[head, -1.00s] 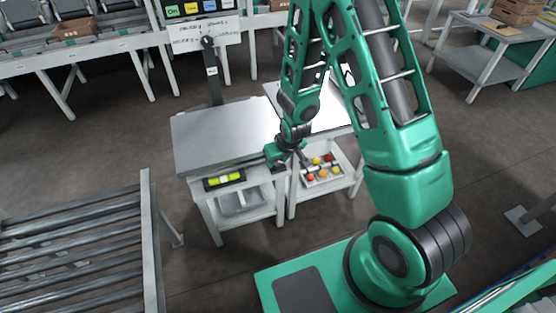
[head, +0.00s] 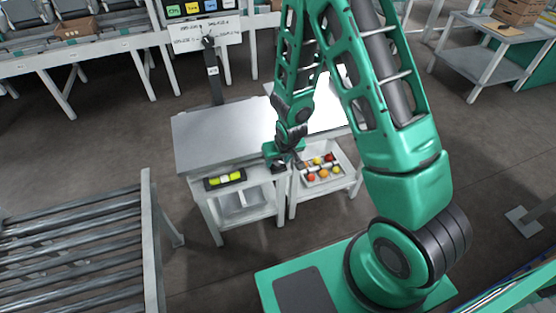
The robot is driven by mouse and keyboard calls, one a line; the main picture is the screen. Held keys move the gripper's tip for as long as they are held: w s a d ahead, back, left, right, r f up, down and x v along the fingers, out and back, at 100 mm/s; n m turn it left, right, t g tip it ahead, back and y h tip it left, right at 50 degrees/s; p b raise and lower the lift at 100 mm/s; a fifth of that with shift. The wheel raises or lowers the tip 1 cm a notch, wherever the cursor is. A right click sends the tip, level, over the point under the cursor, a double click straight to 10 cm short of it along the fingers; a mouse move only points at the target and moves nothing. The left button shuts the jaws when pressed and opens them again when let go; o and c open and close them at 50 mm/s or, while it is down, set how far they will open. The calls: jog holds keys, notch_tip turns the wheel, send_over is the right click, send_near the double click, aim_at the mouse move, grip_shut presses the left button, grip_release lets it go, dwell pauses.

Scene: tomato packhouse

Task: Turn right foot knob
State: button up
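The bench unit with a grey metal top (head: 222,135) stands in the middle, and a level with yellow-green vials (head: 225,179) is on its front edge. A small dark part (head: 280,169) sits at the front right corner of that top, just below my gripper; it may be the right foot knob, but it is too small to be sure. My gripper (head: 281,159) is at this corner, close to the dark part; I cannot tell whether they touch. Its fingers are too small and partly hidden, so I cannot see whether they are open or shut.
A tray of red, orange and yellow tomatoes (head: 322,185) lies on the shelf right of my gripper. A grey bin (head: 243,199) is under the metal top. A roller conveyor (head: 70,240) is at lower left. A dark post (head: 213,80) with a sign rises behind. Floor between is clear.

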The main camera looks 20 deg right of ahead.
jog(key=v, duration=1)
jog(key=shift+r, duration=0.35)
jog(key=shift+s+d, duration=0.1)
jog(key=s+d+r+m+g+h, duration=0.1)
jog(key=s+d+r+m, duration=0.1)
jog(key=s+d+r, duration=0.4)
jog(key=s+d+r+m+g, duration=0.1)
jog(key=s+d+r, duration=0.2)
jog(key=d+r, duration=0.4)
jog(key=s+d+r+m+g, duration=0.1)
jog(key=s+r, duration=0.3)
jog(key=s, duration=0.5)
jog(key=s+d+r+m+g+y, duration=0.1)
jog(key=s+d+r+m, duration=0.1)
jog(key=s, duration=0.7)
notch_tip(320, 180, up, 2)
jog(key=shift+d+r+m+g, duration=0.1)
jog(key=shift+d+m+g, duration=0.2)
jog(key=shift+d, duration=0.6)
jog(key=shift+s, duration=0.1)
